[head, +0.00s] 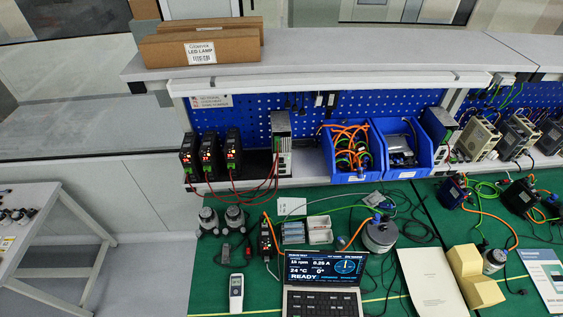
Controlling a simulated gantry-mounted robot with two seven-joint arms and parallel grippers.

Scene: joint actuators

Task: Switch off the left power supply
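Three black power supply units stand side by side on the left of the shelf. The leftmost power supply (187,158) shows small lit red marks on its front. The middle power supply (209,157) and the right one of the three (233,152) also have lit red displays. Red cables run from their lower fronts to the right. The switches are too small to make out. Neither of my grippers is in view.
A grey-white module (283,145) and blue bins (351,155) stand farther right on the shelf. Below, the green bench holds a laptop (323,277), a handheld meter (236,293), a cylindrical actuator (380,236), foam blocks (474,277) and loose cables. Cardboard boxes (205,48) lie above.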

